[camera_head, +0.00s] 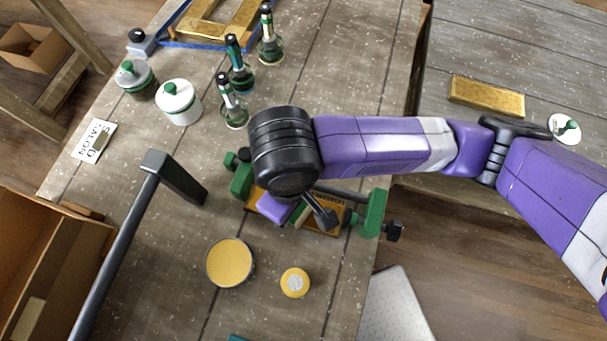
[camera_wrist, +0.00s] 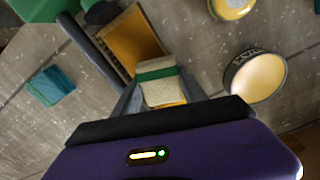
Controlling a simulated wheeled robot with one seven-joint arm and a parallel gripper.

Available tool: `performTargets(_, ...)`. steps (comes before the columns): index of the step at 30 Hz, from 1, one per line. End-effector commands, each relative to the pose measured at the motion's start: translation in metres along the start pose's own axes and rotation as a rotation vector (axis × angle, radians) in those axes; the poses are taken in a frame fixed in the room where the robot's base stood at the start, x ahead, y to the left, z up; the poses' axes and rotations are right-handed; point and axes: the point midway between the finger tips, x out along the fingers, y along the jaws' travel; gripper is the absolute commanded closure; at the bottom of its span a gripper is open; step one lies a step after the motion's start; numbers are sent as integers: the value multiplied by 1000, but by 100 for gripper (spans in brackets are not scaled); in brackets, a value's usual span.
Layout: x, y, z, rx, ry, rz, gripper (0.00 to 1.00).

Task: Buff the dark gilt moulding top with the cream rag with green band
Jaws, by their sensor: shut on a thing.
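My gripper (camera_wrist: 158,80) is shut on the cream rag with green band (camera_wrist: 160,90), which shows as a folded pad between the fingers in the wrist view. The gilt moulding (camera_wrist: 130,40) lies just past and under the rag, beside a dark bar. I cannot tell whether the rag touches it. In the head view the moulding (camera_head: 331,219) sits between the jaws of a green clamp (camera_head: 373,214), mostly hidden under my wrist. Only a small edge of the rag shows there.
A wax tin (camera_head: 230,262) and a small yellow pot (camera_head: 295,282) stand in front of the clamp. Several bottles (camera_head: 235,112) and lidded jars (camera_head: 179,101) stand behind, near a gilt frame (camera_head: 207,28). A dark bar (camera_head: 120,245) rises at left. A teal cloth (camera_wrist: 50,86) lies on the bench.

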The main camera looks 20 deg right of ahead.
Motion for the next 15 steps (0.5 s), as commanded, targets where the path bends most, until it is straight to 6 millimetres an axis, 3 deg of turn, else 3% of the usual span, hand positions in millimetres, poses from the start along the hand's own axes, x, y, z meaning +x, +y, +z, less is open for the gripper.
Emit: performTargets(15,-1,-10,-27,0,-1,-2,100)
